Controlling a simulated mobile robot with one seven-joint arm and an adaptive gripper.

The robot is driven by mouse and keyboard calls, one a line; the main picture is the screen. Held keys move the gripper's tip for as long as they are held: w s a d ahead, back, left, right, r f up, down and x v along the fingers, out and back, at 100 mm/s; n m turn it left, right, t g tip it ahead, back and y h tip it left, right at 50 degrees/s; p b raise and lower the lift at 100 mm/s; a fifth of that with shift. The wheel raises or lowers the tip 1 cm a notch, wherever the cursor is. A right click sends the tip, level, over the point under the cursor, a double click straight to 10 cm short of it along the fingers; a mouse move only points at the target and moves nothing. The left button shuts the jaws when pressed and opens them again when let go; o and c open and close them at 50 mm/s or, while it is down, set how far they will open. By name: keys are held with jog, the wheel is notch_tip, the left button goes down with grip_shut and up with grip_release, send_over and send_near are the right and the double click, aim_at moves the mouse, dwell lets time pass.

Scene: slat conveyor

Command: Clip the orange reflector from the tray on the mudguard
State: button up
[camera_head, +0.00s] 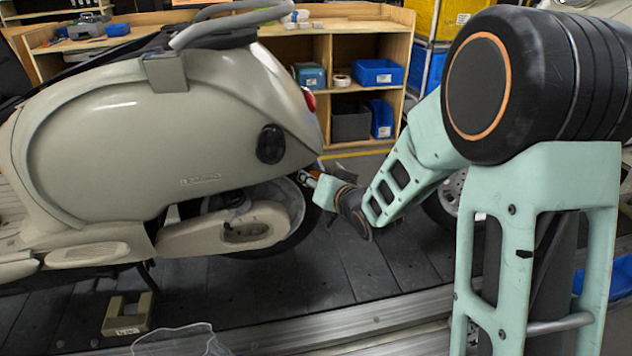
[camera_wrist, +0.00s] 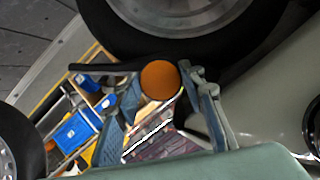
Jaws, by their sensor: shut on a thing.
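The orange reflector (camera_wrist: 160,80) is a round disc held between the two fingers of my gripper (camera_wrist: 160,92) in the wrist view. In the head view my gripper (camera_head: 312,181) is at the rear of the pale scooter (camera_head: 150,130), beside its rear wheel, and a small patch of the orange reflector (camera_head: 315,174) shows there. A thin dark edge (camera_wrist: 105,67), perhaps the mudguard, runs up to the disc in the wrist view. I cannot tell whether the disc touches it or is clipped on. A clear, see-through tray-like thing (camera_head: 180,341) is partly visible at the bottom.
The rear tyre (camera_wrist: 180,45) is close above the disc in the wrist view. A beige stand (camera_head: 127,314) is on the dark slat floor. Wooden shelves (camera_head: 330,50) with blue bins stand behind. Another wheel (camera_head: 447,200) is behind my arm.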

jog(key=shift+w, duration=0.15)
dwell(0.8)
jog(key=o, duration=1)
